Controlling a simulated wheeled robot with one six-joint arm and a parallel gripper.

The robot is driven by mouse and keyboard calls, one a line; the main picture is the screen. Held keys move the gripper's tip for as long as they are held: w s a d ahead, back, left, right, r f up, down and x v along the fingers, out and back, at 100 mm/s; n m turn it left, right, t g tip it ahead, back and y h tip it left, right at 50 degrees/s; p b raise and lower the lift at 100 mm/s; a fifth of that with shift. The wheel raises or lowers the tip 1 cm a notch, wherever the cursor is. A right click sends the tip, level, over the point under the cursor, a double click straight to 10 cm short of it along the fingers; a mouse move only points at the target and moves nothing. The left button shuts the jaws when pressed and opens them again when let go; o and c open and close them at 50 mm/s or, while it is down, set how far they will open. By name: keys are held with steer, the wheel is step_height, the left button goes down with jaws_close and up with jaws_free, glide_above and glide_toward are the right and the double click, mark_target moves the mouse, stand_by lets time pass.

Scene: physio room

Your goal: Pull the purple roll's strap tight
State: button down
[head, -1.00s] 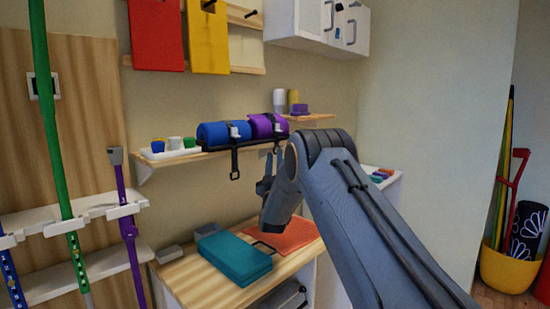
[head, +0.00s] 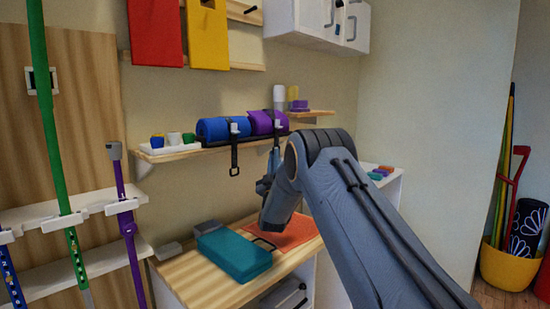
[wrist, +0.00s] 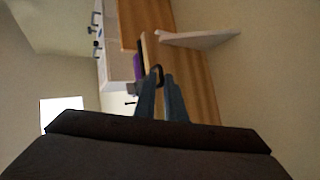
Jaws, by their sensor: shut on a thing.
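The purple roll (head: 262,122) lies on the wall shelf (head: 190,153), right of the blue roll (head: 213,129). A dark strap (head: 276,140) goes round it and hangs over the shelf's front edge. My gripper (head: 274,158) is below the shelf edge, under the purple roll, shut on the strap's end. In the wrist view the black strap loop (wrist: 156,70) sits at the tips of my fingers (wrist: 161,88). The purple roll (wrist: 137,65) shows just beyond, partly hidden. My arm hides part of the area right of the gripper.
The blue roll's own strap (head: 235,158) hangs close by on the left. A white tray of small cups (head: 170,148) stands on the shelf's left end. Below are a teal block (head: 235,256) and an orange mat (head: 298,231) on a wooden top.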

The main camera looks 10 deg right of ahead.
step_height(320, 180, down, 5)
steer(key=b, duration=0.3)
steer(key=shift+w+a+f, duration=0.1)
steer(key=shift+a+f, duration=0.05)
steer(key=c, duration=1.9)
jaws_free()
steer(key=shift+o, duration=0.2)
